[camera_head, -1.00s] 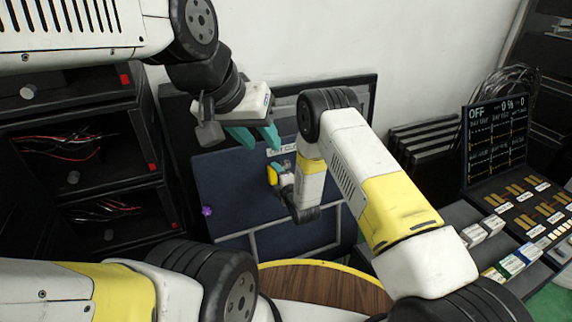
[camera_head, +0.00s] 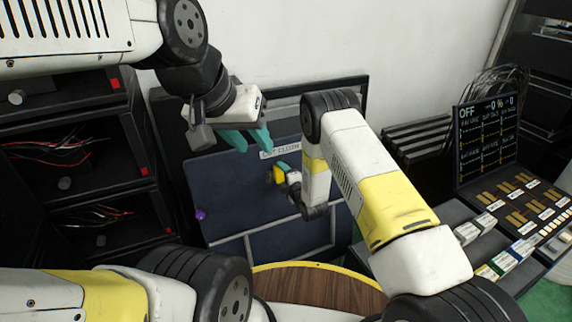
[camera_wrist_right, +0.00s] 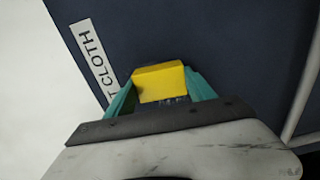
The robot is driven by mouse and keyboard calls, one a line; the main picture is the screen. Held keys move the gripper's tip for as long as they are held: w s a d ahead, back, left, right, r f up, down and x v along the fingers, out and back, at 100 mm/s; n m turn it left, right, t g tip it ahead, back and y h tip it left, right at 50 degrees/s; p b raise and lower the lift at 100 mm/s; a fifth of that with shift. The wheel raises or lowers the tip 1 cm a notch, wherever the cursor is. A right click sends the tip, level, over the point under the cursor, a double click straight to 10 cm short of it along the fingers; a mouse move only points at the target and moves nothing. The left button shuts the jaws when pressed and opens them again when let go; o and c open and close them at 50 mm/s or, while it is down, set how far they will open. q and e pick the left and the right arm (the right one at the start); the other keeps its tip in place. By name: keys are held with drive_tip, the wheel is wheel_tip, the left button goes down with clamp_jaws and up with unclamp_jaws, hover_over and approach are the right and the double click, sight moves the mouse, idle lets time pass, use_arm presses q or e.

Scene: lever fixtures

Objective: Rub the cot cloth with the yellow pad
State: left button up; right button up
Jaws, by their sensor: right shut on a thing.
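The cot cloth (camera_head: 235,190) is a dark blue upright panel with a white label at its top. The yellow pad (camera_head: 279,175) is at the cloth's upper right part. My right gripper (camera_head: 283,172) is shut on the pad. In the right wrist view the yellow pad (camera_wrist_right: 160,82) sits between the teal fingers, right in front of the blue cloth (camera_wrist_right: 220,40); I cannot tell whether it touches. My left gripper (camera_head: 250,138) has teal fingers apart, with nothing between them, above the cloth near the label.
A purple knob (camera_head: 200,215) is at the cloth's left edge. Black shelves with cables (camera_head: 70,150) stand at the left. A control panel with a screen (camera_head: 487,140) stands at the right. A round wooden top (camera_head: 315,288) is in front of the cloth.

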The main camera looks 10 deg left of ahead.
sight(266, 172)
drive_tip(key=shift+s+a+r, duration=0.1)
drive_tip(key=shift+s+a, duration=0.35)
drive_tip(key=shift+a, duration=0.3)
drive_tip(key=shift+s+a+f, duration=0.1)
drive_tip(key=shift+s+a, duration=0.4)
drive_tip(key=shift+a, duration=0.25)
drive_tip(key=shift+s+a+r, duration=0.1)
drive_tip(key=shift+s+a, duration=0.35)
drive_tip(key=shift+a, duration=0.3)
drive_tip(key=shift+r, duration=0.6)
drive_tip(key=w+d, duration=0.4)
drive_tip(key=d, duration=0.2)
drive_tip(key=shift+w, duration=0.25)
drive_tip(key=shift+s+a, duration=0.7)
drive_tip(key=shift+a, duration=0.3)
drive_tip(key=shift+s+a, duration=0.7)
drive_tip(key=shift+a, duration=0.3)
drive_tip(key=shift+s+a, duration=0.7)
drive_tip(key=shift+a, duration=0.3)
